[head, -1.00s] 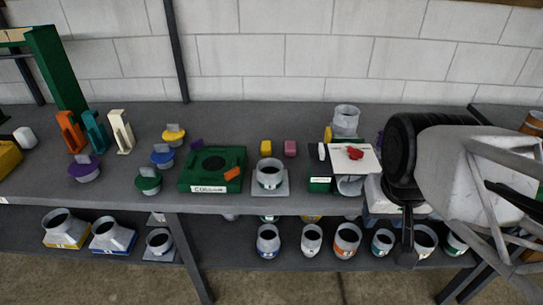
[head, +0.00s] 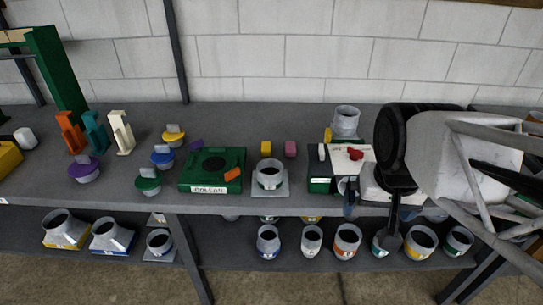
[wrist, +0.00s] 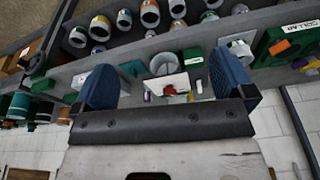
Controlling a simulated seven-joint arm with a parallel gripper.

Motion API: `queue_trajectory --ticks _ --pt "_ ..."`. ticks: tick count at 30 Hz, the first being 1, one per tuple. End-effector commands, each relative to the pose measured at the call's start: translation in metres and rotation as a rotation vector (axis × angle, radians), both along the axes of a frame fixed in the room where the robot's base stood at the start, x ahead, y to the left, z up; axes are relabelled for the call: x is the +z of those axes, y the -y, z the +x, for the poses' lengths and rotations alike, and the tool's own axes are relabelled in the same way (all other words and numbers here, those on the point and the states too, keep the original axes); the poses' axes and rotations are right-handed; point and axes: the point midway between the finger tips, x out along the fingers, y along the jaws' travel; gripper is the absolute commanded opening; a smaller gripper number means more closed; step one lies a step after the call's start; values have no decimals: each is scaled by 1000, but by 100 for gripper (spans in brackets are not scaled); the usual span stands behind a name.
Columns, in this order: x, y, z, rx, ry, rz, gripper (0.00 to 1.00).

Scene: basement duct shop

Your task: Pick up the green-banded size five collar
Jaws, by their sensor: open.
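A green-banded collar (head: 459,240) also stands on the lower shelf at the right, and a teal-green one (head: 382,243) is partly hidden by my arm. The size numbers are too small to read. My gripper (head: 371,218) is at the bench's front edge, right of the plate collar and apart from it. In the wrist view my gripper (wrist: 164,82) has its blue fingers spread, with nothing held between them.
A green box with a white top and red knob (head: 355,153) is close behind my gripper. Another grey collar (head: 346,120) stands behind it. Several banded collars (head: 347,240) line the lower shelf. Bare bench (head: 312,195) lies left of the box.

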Motion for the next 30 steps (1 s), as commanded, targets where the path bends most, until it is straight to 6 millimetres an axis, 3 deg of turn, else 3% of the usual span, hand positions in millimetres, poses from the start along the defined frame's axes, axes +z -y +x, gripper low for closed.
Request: queue_trajectory --ticks 16,30 --pt "-10 -50 125 -595 -80 125 100" --pt "-58 -118 232 -1164 -140 181 100"
